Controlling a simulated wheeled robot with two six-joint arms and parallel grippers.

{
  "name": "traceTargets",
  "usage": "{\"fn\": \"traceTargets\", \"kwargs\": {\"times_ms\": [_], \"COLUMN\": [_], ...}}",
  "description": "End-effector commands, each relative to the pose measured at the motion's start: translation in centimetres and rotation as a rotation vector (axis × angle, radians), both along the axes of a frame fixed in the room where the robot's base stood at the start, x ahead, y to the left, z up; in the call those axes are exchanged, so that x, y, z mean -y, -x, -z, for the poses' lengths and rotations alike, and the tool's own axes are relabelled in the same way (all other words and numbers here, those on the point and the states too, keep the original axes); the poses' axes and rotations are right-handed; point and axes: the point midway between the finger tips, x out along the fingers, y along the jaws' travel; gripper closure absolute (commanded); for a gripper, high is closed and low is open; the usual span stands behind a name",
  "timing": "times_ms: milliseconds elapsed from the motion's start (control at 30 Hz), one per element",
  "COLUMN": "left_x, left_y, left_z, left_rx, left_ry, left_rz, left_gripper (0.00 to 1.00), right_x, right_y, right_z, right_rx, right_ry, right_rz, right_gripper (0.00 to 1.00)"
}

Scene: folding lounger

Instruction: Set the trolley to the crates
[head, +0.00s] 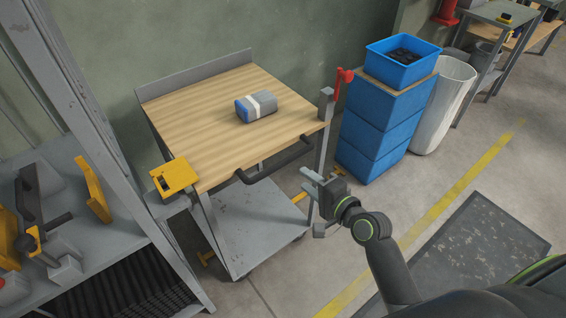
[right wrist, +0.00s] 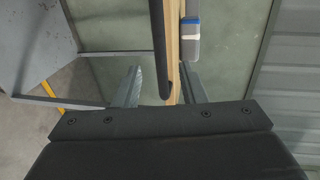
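The trolley has a wooden top (head: 205,125), a grey lower shelf (head: 250,225) and a dark bar handle (head: 275,163) along its front edge. A stack of blue crates (head: 375,130) stands to the right of the trolley in the head view. My right gripper (head: 312,203) is open and empty, near the trolley's front right corner. In the right wrist view the dark handle (right wrist: 159,45) shows between the two spread fingers, which do not close on it. I cannot tell whether they touch it. My left gripper is in neither view.
A grey and blue package (head: 256,106) lies on the trolley top. A yellow piece (head: 174,177) sits at its front left corner and a red lever (head: 342,82) at its right. A grey rack (head: 75,200) stands close on the left. Open floor with a dark mat (head: 475,250) lies right.

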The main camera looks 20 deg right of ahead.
Motion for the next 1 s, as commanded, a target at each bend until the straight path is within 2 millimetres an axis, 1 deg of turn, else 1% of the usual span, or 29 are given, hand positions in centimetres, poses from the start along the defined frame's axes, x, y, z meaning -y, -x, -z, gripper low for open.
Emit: {"fn": "traceTargets", "kwargs": {"times_ms": [33, 100, 300, 400, 500, 700, 967, 1000], "left_x": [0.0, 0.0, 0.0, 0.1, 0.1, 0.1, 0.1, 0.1], "left_y": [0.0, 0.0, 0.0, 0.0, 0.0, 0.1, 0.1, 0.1], "left_z": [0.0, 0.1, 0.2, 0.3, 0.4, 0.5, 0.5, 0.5], "left_rx": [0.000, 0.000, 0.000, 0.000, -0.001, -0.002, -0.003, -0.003], "left_ry": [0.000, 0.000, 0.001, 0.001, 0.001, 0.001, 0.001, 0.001], "left_rz": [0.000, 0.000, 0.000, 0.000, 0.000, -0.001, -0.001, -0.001], "left_gripper": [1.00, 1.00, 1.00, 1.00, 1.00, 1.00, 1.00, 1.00], "right_x": [-0.4, -1.0, -2.3, -2.9, -3.2, -3.6, -3.6, -3.6], "right_y": [-1.2, -2.6, -6.3, -7.8, -8.9, -9.9, -10.0, -10.0], "right_z": [0.2, 0.5, 1.4, 1.7, 2.0, 2.2, 2.2, 2.2], "right_rx": [0.001, 0.001, 0.001, 0.000, 0.000, -0.001, -0.001, -0.001], "right_ry": [-0.003, -0.002, -0.001, 0.001, 0.000, 0.001, 0.001, 0.001], "right_rz": [0.000, -0.001, -0.001, 0.000, 0.000, 0.001, 0.001, 0.001], "right_gripper": [0.62, 0.62, 0.62, 0.62, 0.62, 0.62, 0.62, 0.65]}}
